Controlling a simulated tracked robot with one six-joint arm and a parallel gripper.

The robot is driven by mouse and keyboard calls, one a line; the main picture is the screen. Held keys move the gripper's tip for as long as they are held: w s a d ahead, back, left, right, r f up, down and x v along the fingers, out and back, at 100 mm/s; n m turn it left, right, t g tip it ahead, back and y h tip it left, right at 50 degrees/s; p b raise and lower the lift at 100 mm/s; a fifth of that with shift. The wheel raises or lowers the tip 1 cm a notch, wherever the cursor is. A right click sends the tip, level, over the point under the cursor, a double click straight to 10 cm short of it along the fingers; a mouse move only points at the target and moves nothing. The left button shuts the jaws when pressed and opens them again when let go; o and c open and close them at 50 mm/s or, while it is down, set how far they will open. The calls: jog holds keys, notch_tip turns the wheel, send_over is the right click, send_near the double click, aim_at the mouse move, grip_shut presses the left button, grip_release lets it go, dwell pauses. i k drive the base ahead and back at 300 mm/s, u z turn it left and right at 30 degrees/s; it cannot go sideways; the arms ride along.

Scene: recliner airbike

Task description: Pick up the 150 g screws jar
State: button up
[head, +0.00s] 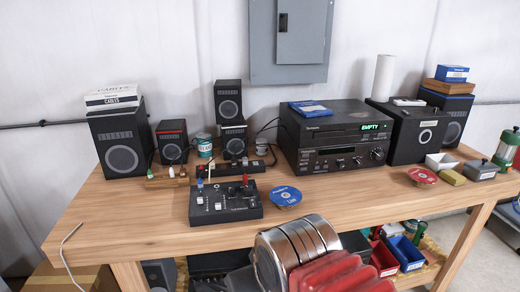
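No jar with a readable screws or 150 g label shows in the head view. A green-topped container (507,148) stands at the right end of the wooden table, partly cut by the picture edge; I cannot tell what it holds. A small labelled tin (205,147) stands at the back left between speakers; its text is too small to read surely. A silver and red ribbed part, likely my own arm, rises at the bottom middle. My gripper's fingertips are not seen.
The wooden table (130,205) holds speakers, a black stereo stack (335,140), a black control box (225,203), a blue disc (285,195) and a red disc (422,176). Red (383,258) and blue (405,252) bins sit below. The table's front left is mostly clear.

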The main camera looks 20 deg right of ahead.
aim_at(261, 151)
jog(key=z, duration=0.05)
jog(key=i, duration=1)
jog(key=u, duration=0.05)
